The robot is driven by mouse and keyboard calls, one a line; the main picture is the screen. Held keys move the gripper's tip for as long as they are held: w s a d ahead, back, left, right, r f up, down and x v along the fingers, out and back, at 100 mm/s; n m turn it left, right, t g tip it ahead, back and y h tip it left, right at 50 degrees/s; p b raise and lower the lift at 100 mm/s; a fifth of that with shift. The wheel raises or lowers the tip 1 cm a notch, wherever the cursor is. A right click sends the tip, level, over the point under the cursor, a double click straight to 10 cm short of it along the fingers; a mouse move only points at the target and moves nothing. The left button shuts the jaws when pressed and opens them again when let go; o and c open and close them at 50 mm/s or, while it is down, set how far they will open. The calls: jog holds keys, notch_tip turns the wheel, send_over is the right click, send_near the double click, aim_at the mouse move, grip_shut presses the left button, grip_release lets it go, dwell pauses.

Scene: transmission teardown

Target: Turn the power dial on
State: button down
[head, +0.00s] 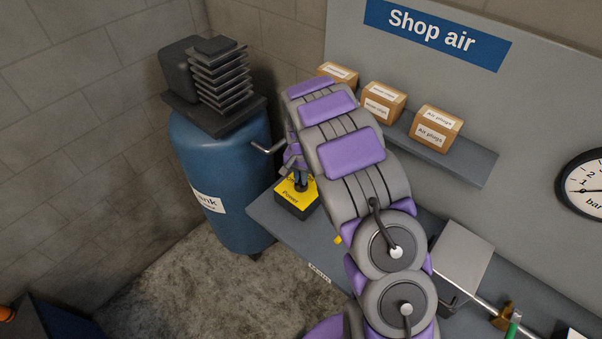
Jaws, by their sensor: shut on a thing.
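The power dial is on a small dark box (296,209) with a yellow top lettered "Power", standing on the grey bench left of my arm. My gripper (300,183) points down over the yellow top and is shut on the dial's knob. The fingers and my arm hide most of the knob, so its setting cannot be read. Part of the yellow top's lettering is also covered.
A blue tank (222,170) with a dark finned compressor head (217,75) stands left of the bench. Several small labelled boxes, one reading "Air plugs" (436,128), sit on a shelf (452,155) behind my arm. A grey box (462,258) and a gauge (585,184) are at right.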

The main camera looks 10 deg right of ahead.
jog(key=shift+m+p, duration=0.45)
jog(key=shift+m, duration=1.55)
jog(key=c, duration=1.2)
grip_release()
jog(key=shift+a, duration=0.1)
jog(key=shift+o, duration=0.2)
notch_tip(320, 180, up, 17)
jog(key=p, duration=0.1)
jog(key=shift+r, duration=0.2)
